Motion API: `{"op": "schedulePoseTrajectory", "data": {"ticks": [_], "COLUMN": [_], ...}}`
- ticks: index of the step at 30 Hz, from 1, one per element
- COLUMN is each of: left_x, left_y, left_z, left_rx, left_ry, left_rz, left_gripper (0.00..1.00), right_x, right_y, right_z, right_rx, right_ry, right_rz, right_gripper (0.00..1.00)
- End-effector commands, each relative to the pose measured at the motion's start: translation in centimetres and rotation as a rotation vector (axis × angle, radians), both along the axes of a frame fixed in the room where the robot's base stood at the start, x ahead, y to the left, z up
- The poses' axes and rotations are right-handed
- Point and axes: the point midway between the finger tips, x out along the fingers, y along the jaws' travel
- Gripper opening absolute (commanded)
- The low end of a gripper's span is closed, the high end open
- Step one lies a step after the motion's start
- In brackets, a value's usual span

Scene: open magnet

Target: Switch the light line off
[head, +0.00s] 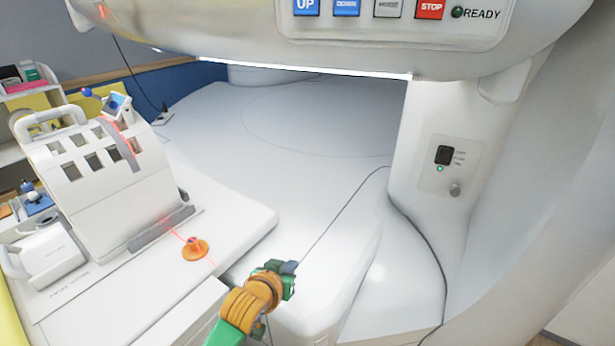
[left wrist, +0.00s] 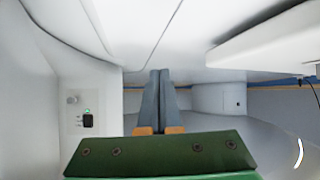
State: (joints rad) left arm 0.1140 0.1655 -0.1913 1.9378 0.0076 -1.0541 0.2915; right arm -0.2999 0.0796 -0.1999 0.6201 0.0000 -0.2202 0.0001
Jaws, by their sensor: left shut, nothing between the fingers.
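A black switch (head: 443,155) sits on a small pale panel (head: 462,165) on the white pillar at the right, with a lit green lamp (head: 440,169) below it and a round knob under that. The switch also shows in the left wrist view (left wrist: 88,120), left of my fingers. A red light line (head: 180,235) crosses the orange disc and the white coil housing. My left gripper (head: 288,268) is shut and empty, low in front of the pillar and to its left, apart from the switch. Its grey fingertips meet in the left wrist view (left wrist: 160,100). My right gripper is not in view.
The white magnet body with a button strip (head: 385,8) overhangs the top. The patient table (head: 110,295) at left holds the coil housing (head: 105,165) and an orange disc (head: 195,249). A dark cable (head: 345,208) runs near the pillar. Space between gripper and pillar looks open.

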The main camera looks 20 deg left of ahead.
Motion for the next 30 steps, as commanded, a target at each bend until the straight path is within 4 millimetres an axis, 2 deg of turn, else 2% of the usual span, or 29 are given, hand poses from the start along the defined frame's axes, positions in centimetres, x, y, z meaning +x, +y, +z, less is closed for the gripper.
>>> {"op": "schedulePoseTrajectory", "data": {"ticks": [1,6,10,15,19,23,27,30], "left_x": [1.2,4.3,5.8,6.3,5.7,4.2,1.5,-0.7], "left_y": [-0.1,-0.4,-0.6,-1.0,-1.3,-1.6,-1.9,-2.2], "left_z": [2.3,10.2,16.5,25.0,31.4,37.7,44.2,48.3], "left_rx": [-0.013,-0.072,-0.119,-0.187,-0.238,-0.291,-0.348,-0.386], "left_ry": [-0.057,-0.243,-0.386,-0.573,-0.714,-0.857,-1.009,-1.110], "left_rz": [0.005,0.020,0.024,0.018,0.004,-0.020,-0.053,-0.083], "left_gripper": [0.00,0.00,0.00,0.00,0.00,0.00,0.00,0.00], "right_x": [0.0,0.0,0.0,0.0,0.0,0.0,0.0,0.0], "right_y": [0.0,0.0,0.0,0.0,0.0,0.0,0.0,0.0], "right_z": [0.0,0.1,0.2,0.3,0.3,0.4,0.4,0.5], "right_rx": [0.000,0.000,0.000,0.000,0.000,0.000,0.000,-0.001], "right_ry": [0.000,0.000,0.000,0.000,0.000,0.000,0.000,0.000], "right_rz": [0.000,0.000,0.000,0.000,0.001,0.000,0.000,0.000], "right_gripper": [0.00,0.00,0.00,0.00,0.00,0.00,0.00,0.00]}}
